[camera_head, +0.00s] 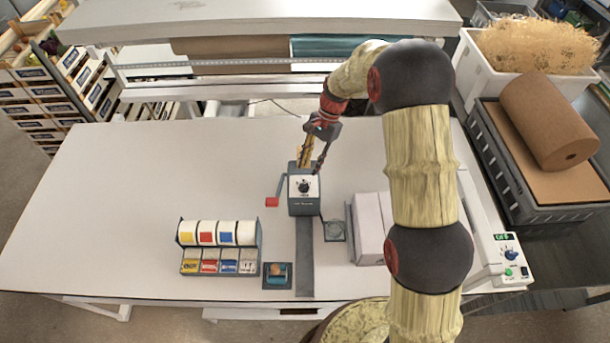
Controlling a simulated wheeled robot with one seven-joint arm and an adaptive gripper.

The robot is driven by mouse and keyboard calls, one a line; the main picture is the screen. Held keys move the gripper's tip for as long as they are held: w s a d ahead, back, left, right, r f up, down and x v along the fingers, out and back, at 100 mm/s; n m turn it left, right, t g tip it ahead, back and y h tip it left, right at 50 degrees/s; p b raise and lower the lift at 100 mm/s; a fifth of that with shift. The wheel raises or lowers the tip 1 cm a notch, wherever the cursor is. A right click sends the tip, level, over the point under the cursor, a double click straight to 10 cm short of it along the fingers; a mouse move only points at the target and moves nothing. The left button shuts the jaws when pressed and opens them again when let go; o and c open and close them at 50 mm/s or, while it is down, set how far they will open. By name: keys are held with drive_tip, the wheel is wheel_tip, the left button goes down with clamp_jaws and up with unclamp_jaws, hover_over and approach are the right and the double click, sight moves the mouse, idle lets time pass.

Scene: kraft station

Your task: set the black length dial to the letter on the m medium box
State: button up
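The black length dial (304,187) sits on the white face of a small grey dispenser (305,208) in the middle of the table. Its pointer and the letters around it are too small to read. My gripper (311,165) hangs over the back of the dispenser, pointing down. Its two fingers are spread apart with nothing seen between them. The fingertips look close to the dispenser's top, behind the dial in the picture; I cannot tell whether they touch it. No box with a readable m or medium marking shows.
A red crank handle (271,202) sticks out left of the dispenser. A label rack (261,235) stands front left, beside a small dark tray (277,284). Pale boxes (368,225) stand to the right, partly behind my arm. The table's left side is clear.

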sight(304, 185)
drive_tip(key=shift+p+x, duration=0.9)
drive_tip(key=shift+x, duration=3)
drive_tip(key=shift+c, duration=0.8)
drive_tip(key=shift+s, duration=0.1)
drive_tip(key=c, duration=0.5)
clamp_jaws()
drive_tip(key=shift+s+f, duration=0.1)
